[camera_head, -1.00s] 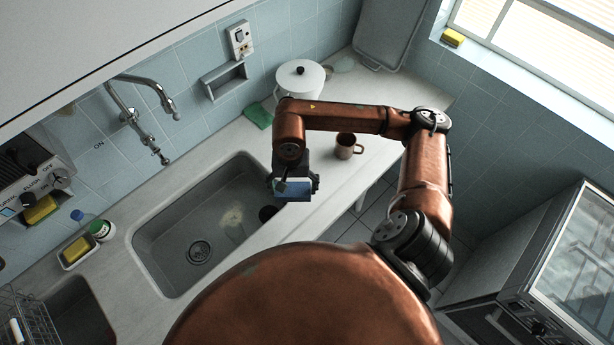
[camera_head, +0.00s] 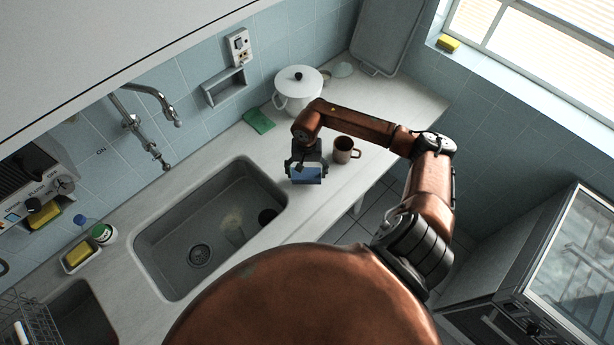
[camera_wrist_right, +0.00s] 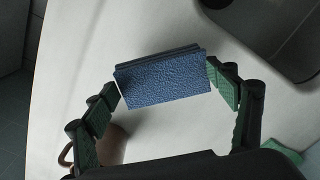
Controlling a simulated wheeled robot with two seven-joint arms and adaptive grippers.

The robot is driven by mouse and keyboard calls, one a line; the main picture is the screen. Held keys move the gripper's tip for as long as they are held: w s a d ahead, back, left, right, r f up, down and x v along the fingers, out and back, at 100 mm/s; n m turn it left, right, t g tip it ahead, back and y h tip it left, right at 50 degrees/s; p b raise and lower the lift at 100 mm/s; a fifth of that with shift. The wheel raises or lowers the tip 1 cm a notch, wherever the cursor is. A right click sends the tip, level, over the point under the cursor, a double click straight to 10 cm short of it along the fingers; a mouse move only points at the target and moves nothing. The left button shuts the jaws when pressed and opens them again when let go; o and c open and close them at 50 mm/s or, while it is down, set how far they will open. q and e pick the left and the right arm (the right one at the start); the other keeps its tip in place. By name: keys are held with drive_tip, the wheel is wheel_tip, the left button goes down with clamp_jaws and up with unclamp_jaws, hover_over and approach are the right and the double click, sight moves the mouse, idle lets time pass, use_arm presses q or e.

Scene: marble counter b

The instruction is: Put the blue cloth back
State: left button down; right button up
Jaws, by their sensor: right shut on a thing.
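The blue cloth (camera_head: 307,174) is a folded, textured rectangle held in my right gripper (camera_head: 306,165), over the counter just right of the sink. In the right wrist view the blue cloth (camera_wrist_right: 162,80) sits between the two green-padded fingers of the right gripper (camera_wrist_right: 165,86), which touch its two ends. The pale counter (camera_wrist_right: 185,25) shows behind it. I cannot tell exactly how high the cloth is above the counter. My left gripper is not in view.
A copper mug (camera_head: 345,150) stands close to the right of the gripper. A green cloth (camera_head: 259,121) lies behind it, beside a white lidded pot (camera_head: 298,88). The sink basin (camera_head: 205,235) is to the left. Bare counter (camera_head: 330,200) lies toward the front edge.

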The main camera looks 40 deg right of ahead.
sight(307, 175)
wheel_tip(307, 175, down, 2)
drive_tip(key=shift+s+a+f+p, duration=0.1)
drive_tip(key=shift+f+p, duration=0.15)
drive_tip(key=shift+p, duration=0.1)
drive_tip(key=shift+f, duration=0.15)
drive_tip(key=shift+f, duration=0.1)
drive_tip(key=o, duration=0.7)
drive_tip(key=shift+f+b, duration=0.1)
drive_tip(key=shift+b, duration=0.2)
drive_tip(key=o, duration=0.5)
